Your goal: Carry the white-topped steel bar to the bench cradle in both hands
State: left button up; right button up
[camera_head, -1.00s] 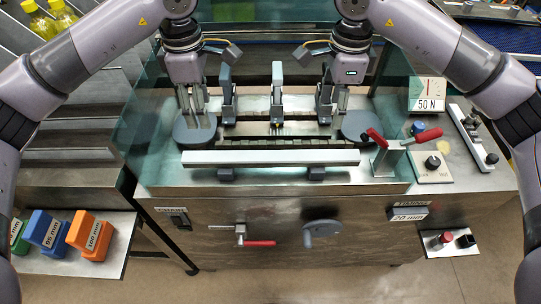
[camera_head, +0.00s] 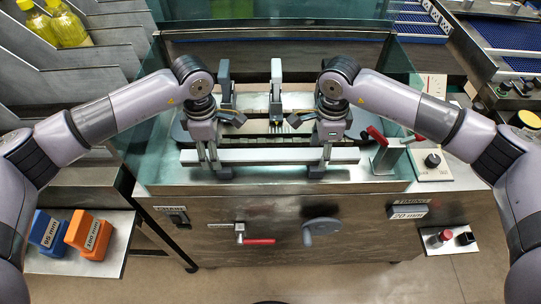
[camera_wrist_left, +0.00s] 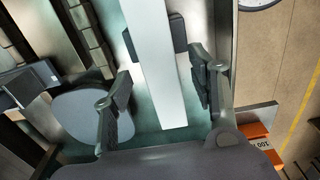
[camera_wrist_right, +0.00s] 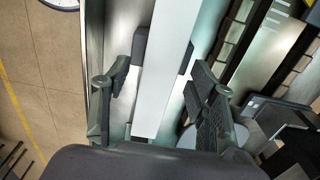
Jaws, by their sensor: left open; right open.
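The white-topped steel bar (camera_head: 268,155) lies level along the front of the machine, resting on two dark blocks (camera_head: 226,173). My left gripper (camera_head: 209,166) is over the bar's left part. In the left wrist view, its open fingers stand on either side of the bar (camera_wrist_left: 157,70), with gaps. My right gripper (camera_head: 322,166) is over the bar's right part. In the right wrist view, its open fingers also stand either side of the bar (camera_wrist_right: 165,70), apart from it. I cannot tell whether the dark blocks are the bench cradle.
A red-handled clamp (camera_head: 385,150) stands close to the bar's right end. Grey and white uprights (camera_head: 276,88) rise behind the bar. A glass guard (camera_head: 140,125) borders the left side. Orange (camera_head: 90,235) and blue blocks (camera_head: 46,231) sit on a lower left shelf.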

pick_arm(q)
jog(key=shift+f, duration=0.7)
pick_arm(e)
jog(key=shift+f, duration=0.65)
pick_arm(q)
jog(key=shift+c, duration=0.2)
pick_arm(e)
jog(key=shift+c, duration=0.2)
pick_arm(q)
grip_shut()
pick_arm(e)
grip_shut()
pick_arm(q)
jog(key=shift+r, duration=0.1)
pick_arm(e)
jog(key=shift+r, duration=0.1)
